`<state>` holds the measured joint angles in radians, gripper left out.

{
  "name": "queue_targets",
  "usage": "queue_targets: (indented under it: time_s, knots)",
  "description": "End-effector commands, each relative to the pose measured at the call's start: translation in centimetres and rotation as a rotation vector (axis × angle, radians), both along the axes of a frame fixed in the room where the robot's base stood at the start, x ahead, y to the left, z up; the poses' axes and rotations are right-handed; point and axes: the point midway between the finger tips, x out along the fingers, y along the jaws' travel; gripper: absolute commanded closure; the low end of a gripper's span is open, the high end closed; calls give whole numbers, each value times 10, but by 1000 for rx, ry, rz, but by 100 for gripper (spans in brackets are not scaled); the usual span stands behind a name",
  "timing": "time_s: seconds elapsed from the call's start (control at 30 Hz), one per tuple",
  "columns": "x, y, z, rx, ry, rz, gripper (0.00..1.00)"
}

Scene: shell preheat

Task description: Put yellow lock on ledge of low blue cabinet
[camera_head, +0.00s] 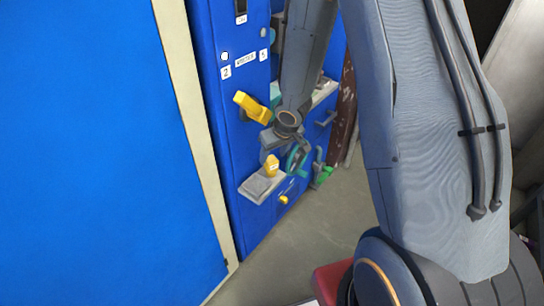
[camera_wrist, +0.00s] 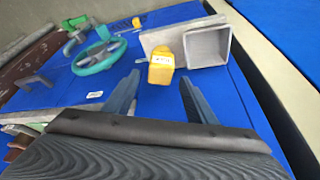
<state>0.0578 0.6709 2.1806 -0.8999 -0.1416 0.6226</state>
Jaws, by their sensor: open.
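The yellow lock (camera_head: 271,166) sits at the grey ledge (camera_head: 254,190) on the front of the low blue cabinet (camera_head: 252,222), and appears to rest on it. In the wrist view the yellow lock (camera_wrist: 161,70) shows a small white label and overlaps the edge of the grey ledge (camera_wrist: 160,38). My gripper (camera_head: 284,146) is just above the lock. In the wrist view my gripper (camera_wrist: 159,88) is open, its fingers apart, with the lock beyond and between the tips. I see no contact between fingers and lock. The lock's underside is hidden.
A teal handwheel (camera_wrist: 98,58) is beside the lock. A yellow lever (camera_head: 252,106) sticks out higher on the cabinet front. A small yellow knob (camera_head: 283,199) is below the ledge. A large blue panel (camera_head: 95,150) stands at left. Grey floor (camera_head: 310,235) is clear in front.

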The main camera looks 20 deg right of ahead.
Motion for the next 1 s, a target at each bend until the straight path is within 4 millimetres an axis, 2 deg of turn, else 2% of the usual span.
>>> queue_targets:
  time_s: [0.03, 0.3, 0.67, 0.77, 0.87, 1.0]
  knots:
    - [-5, -1, 14, 0, 0, 0, 49]
    - [-22, -5, 54, 0, 0, 0, 49]
    - [-31, -9, 77, -9, 0, -7, 49]
    - [-39, -16, 91, -41, 3, -36, 49]
    - [-59, -27, 117, -92, 23, -89, 49]
    - [-113, -35, 154, -143, 108, -170, 49]
